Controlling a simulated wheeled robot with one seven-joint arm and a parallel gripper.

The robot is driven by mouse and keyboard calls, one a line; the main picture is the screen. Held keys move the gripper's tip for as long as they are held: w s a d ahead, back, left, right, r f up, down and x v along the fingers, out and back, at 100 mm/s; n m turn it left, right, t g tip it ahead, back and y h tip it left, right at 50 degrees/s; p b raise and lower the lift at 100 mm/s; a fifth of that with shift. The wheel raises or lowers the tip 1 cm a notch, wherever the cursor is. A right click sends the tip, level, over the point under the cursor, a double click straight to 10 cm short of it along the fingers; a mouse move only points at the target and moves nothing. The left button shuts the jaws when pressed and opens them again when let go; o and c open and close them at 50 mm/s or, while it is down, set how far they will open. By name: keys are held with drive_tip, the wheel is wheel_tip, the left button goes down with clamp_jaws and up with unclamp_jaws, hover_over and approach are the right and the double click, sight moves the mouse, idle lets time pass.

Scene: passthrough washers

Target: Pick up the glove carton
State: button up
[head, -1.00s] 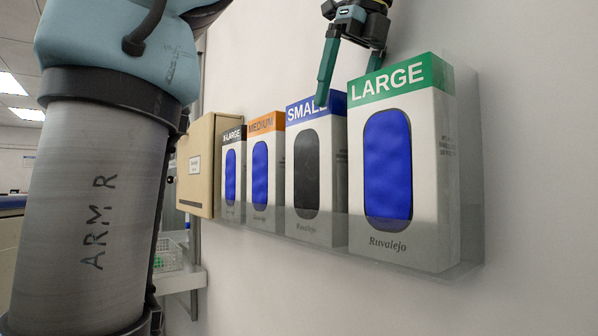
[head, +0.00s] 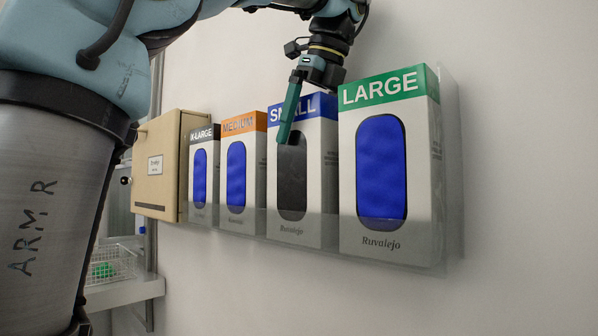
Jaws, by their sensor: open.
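Glove cartons stand side by side in a clear wall holder (head: 452,180). They are the X-LARGE carton (head: 214,165), the MEDIUM carton (head: 258,170), the SMALL carton (head: 318,200) and the LARGE carton (head: 425,170). The SMALL carton has a blue band and a dark window; the others that show clearly have blue windows. My gripper (head: 306,118) is open at the top of the SMALL carton, pointing down. One green finger hangs in front of its label and upper window. The other finger is hidden, and I cannot tell whether either finger touches the carton.
A beige wall cabinet (head: 158,170) stands left of the cartons. A wire basket (head: 110,265) with green items sits on a white shelf (head: 125,293) at lower left. The wall right of the holder is clear.

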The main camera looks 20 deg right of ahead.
clamp_jaws()
idle(0.7)
